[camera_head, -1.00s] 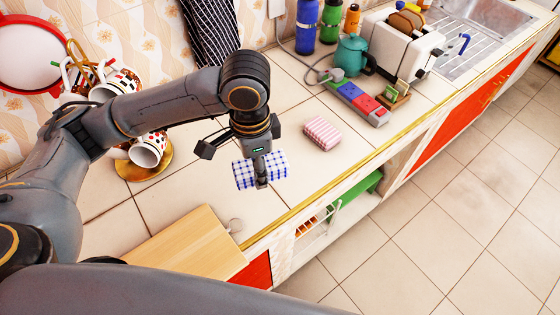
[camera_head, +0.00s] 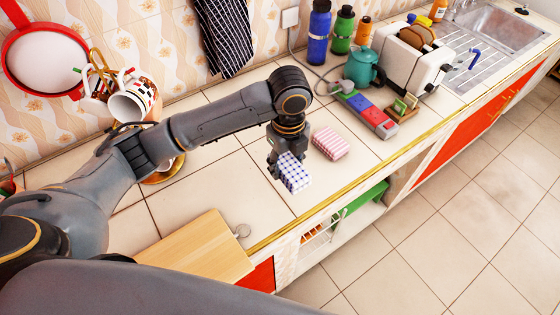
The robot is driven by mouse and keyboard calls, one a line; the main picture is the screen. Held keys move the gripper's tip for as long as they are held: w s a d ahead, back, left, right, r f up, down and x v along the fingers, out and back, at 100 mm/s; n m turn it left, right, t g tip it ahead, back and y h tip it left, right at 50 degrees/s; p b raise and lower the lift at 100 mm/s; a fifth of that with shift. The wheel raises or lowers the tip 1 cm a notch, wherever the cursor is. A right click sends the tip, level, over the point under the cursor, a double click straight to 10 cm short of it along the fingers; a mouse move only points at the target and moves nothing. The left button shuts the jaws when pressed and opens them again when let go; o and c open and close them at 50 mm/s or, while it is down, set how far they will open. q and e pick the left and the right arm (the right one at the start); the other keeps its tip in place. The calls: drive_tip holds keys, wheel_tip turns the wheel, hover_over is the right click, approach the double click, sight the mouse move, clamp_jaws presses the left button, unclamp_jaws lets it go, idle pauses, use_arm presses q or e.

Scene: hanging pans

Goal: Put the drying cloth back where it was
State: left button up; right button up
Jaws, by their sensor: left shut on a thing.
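A folded blue-and-white checked cloth (camera_head: 294,174) is at my left gripper (camera_head: 277,164), over the tiled counter near its front edge. The gripper is shut on the cloth's left side, and the fingertips are partly hidden. The cloth is turned at a slant; whether it touches the counter I cannot tell. A folded pink-and-white striped cloth (camera_head: 330,142) lies on the counter just to the right of it, with a small gap. A dark striped cloth (camera_head: 228,37) hangs on the wall behind. My right gripper is not in view.
A wooden board (camera_head: 196,250) lies at the front left. A mug rack (camera_head: 130,103) stands behind my arm. Tiles left of the checked cloth are clear.

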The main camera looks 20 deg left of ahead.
use_arm(q)
drive_tip(key=w+a+f, duration=0.1)
drive_tip(key=f, duration=0.1)
drive_tip(key=w+a+f+p, duration=0.1)
drive_tip(key=w+f, duration=0.1)
drive_tip(key=w+a+f, duration=0.1)
drive_tip(key=w+f, duration=0.1)
drive_tip(key=shift+w+a+f, duration=0.15)
drive_tip(key=shift+w+f, duration=0.05)
drive_tip(key=shift+w, duration=0.05)
wheel_tip(320, 180, down, 3)
drive_tip(key=shift+w+a+f+p, duration=0.1)
drive_tip(key=shift+p, duration=0.35)
drive_tip(key=shift+f, duration=0.15)
drive_tip(key=shift+f, duration=0.1)
drive_tip(key=o, duration=1.1)
drive_tip(key=shift+o, duration=0.2)
